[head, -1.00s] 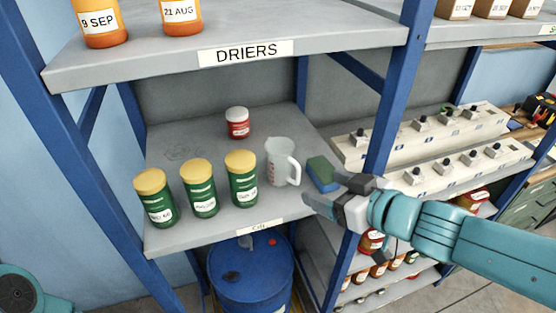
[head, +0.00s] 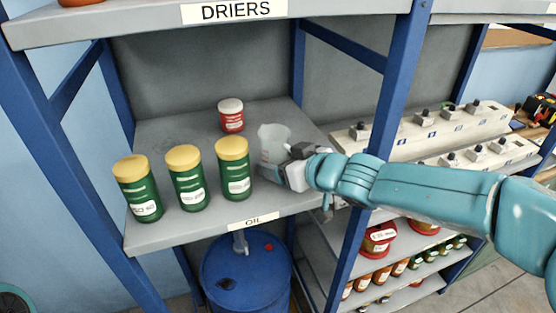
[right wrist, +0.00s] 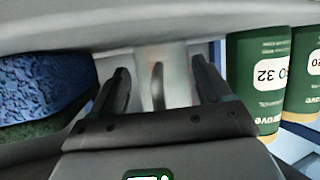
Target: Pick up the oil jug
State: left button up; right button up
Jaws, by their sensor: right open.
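The oil jug (head: 272,138) is a clear, whitish measuring jug standing on the shelf marked OIL, right of the green cans. My right gripper (head: 284,170) is at its right side and hides its lower right part and handle in the head view. In the right wrist view my right gripper (right wrist: 160,72) is open, with the pale handle (right wrist: 158,88) of the jug showing between the two dark fingers. I cannot tell whether the fingers touch it. My left gripper is not in view.
Several green cans with yellow lids (head: 186,178) stand left of the jug, and a red jar (head: 231,116) behind. A blue and green sponge (right wrist: 42,88) lies beside the gripper in the right wrist view. A blue shelf post (head: 377,150) stands right of the jug.

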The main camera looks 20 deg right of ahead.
jog(key=shift+s+r, duration=0.25)
jog(key=shift+s, duration=0.1)
jog(key=shift+a, duration=0.15)
jog(key=c, duration=0.6)
jog(key=shift+w, duration=0.1)
jog(key=shift+c, duration=1.1)
jog(key=shift+w+f, duration=0.1)
jog(key=shift+f, duration=0.05)
